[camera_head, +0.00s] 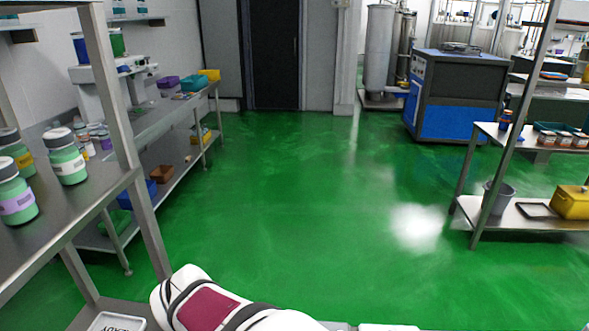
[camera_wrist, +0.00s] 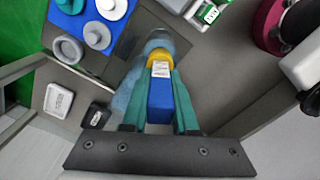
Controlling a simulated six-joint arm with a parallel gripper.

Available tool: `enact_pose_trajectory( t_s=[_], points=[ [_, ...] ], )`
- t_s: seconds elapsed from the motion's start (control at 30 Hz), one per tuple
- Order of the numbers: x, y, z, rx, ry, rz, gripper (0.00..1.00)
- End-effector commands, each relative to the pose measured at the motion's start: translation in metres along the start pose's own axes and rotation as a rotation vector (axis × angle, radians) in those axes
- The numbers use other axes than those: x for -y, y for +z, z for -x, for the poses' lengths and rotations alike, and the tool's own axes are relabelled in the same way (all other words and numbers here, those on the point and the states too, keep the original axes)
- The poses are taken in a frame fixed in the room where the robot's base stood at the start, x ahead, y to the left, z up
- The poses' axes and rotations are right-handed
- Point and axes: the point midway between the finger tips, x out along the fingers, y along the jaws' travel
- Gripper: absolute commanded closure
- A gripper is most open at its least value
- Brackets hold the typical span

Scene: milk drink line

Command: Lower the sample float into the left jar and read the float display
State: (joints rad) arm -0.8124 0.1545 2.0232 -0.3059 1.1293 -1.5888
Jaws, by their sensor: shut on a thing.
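In the wrist view my gripper (camera_wrist: 159,78) has two teal fingers, shut on a blue and yellow piece (camera_wrist: 160,98) with a small white label, which looks like the sample float. A translucent bluish shape (camera_wrist: 124,97) shows beside the left finger, and a clear rounded one (camera_wrist: 160,38) lies beyond the yellow end. These may be jar glass, but I cannot tell which jar or whether the float is inside it. A white framed panel (camera_wrist: 58,100) lies on the grey bench at left. In the head view a white panel reading READY (camera_head: 117,322) shows at the bottom edge. My gripper is out of that view.
A blue mat (camera_wrist: 68,25) with grey round pieces (camera_wrist: 97,35) lies at the upper left of the wrist view. A small black box (camera_wrist: 96,115) and a green-and-white device (camera_wrist: 207,12) are nearby. Green-filled bottles (camera_head: 66,160) stand on the left shelf. The green floor (camera_head: 290,210) is clear.

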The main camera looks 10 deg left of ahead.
Motion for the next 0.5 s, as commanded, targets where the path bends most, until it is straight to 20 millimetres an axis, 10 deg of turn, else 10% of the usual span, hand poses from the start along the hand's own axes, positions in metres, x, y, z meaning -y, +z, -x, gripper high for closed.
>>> enact_pose_trajectory(
  t_s=[0.5],
  points=[
    [0.000, 0.000, -0.057, 0.000, -0.002, 0.000, 1.00]
  ],
)
